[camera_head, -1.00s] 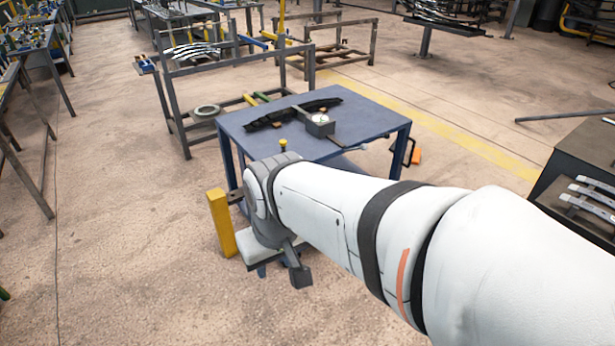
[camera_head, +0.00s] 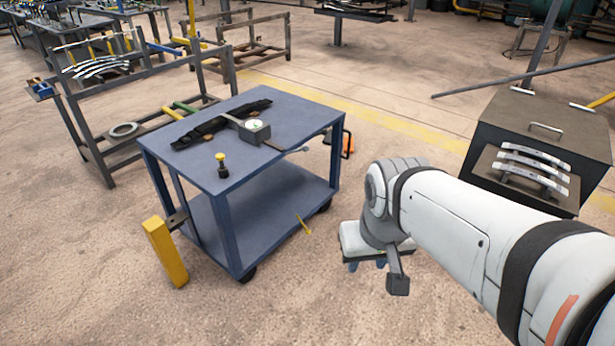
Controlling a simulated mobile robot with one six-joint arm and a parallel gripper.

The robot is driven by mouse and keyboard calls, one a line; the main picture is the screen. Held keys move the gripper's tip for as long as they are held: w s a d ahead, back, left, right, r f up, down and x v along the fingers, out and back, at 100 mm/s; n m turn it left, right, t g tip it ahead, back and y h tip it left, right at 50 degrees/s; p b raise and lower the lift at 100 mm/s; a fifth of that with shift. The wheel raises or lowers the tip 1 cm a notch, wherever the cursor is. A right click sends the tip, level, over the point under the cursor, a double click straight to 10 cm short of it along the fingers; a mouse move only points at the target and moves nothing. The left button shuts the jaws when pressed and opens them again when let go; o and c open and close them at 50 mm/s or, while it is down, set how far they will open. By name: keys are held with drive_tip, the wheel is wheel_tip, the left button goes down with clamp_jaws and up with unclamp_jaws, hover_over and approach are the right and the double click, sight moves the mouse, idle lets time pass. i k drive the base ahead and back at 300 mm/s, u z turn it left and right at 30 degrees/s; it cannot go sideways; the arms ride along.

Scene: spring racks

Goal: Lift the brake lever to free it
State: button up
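A blue wheeled cart (camera_head: 265,190) stands left of centre on black casters. A thin yellow lever-like piece (camera_head: 304,224) slants down at the edge of its lower shelf. A thick yellow upright block (camera_head: 166,252) is fixed by a dark bracket to its near left leg. I cannot tell for sure which of these is the brake lever. My gripper (camera_head: 367,264) points down to the right of the cart, apart from both yellow parts. Its blue tips are small and partly hidden under the white wrist housing, so their opening does not show.
On the cart top lie a dark strip (camera_head: 222,124), a gauge (camera_head: 257,131) and a yellow-capped knob (camera_head: 221,164). A dark cabinet (camera_head: 545,125) with curved metal bars stands right. The floor in front is clear.

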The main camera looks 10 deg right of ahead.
sight(309, 232)
drive_tip(key=u, duration=0.05)
drive_tip(key=i, duration=1)
drive_tip(key=z, duration=1.7)
drive_tip(key=k, duration=1.3)
drive_tip(key=u, duration=1.1)
drive_tip(key=i, duration=1)
drive_tip(key=z, duration=0.05)
